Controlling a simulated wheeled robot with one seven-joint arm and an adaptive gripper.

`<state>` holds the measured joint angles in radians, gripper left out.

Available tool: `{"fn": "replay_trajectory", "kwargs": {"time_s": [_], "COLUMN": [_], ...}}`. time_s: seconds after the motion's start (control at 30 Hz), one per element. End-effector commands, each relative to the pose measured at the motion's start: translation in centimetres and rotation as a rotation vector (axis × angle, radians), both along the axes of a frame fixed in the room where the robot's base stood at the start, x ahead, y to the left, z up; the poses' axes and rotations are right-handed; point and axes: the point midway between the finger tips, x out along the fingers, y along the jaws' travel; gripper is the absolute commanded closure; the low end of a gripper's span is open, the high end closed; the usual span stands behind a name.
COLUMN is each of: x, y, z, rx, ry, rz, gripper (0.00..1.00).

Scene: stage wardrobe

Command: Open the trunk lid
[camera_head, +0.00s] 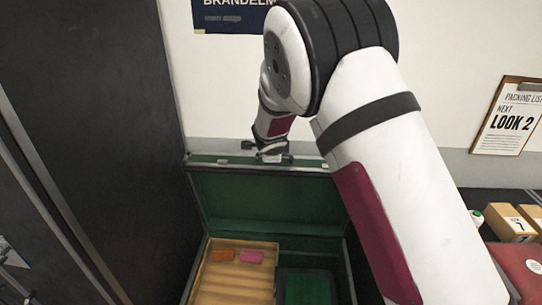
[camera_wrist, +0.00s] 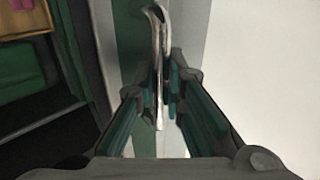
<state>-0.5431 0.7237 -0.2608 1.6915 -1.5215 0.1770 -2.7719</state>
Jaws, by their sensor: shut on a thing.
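The trunk lid (camera_head: 262,194) stands raised at the back of the trunk (camera_head: 201,250), its green inner side facing me in the head view. My gripper (camera_head: 272,155) is at the lid's top edge, near its middle. In the wrist view, my gripper (camera_wrist: 168,110) is shut on a thin metal piece (camera_wrist: 159,50), which looks like the lid's latch. The wrist view also shows a green strip of the lid (camera_wrist: 132,45) beside it. My arm hides the lid's upper right part in the head view.
Inside the trunk is a wooden tray (camera_head: 225,283) with an orange block (camera_head: 223,255) and a pink block (camera_head: 251,256). A dark panel (camera_head: 100,130) stands close on the left. Cardboard boxes (camera_head: 510,224) stand at the right. A packing list clipboard (camera_head: 509,118) hangs on the wall.

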Motion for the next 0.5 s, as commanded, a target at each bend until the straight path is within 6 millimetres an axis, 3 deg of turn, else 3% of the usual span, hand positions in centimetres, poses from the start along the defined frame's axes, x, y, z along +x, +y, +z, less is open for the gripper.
{"fn": "replay_trajectory", "kwargs": {"time_s": [0.3, 0.33, 0.4, 0.5], "x": [-0.01, -0.01, -0.01, -0.02], "y": [0.14, 0.13, 0.14, 0.11], "z": [0.01, 0.01, 0.01, -0.02], "rx": [-0.001, -0.001, -0.001, -0.001], "ry": [0.000, 0.000, 0.000, 0.000], "rz": [0.005, 0.005, 0.005, 0.004], "gripper": [1.00, 0.87, 0.72, 0.69]}}
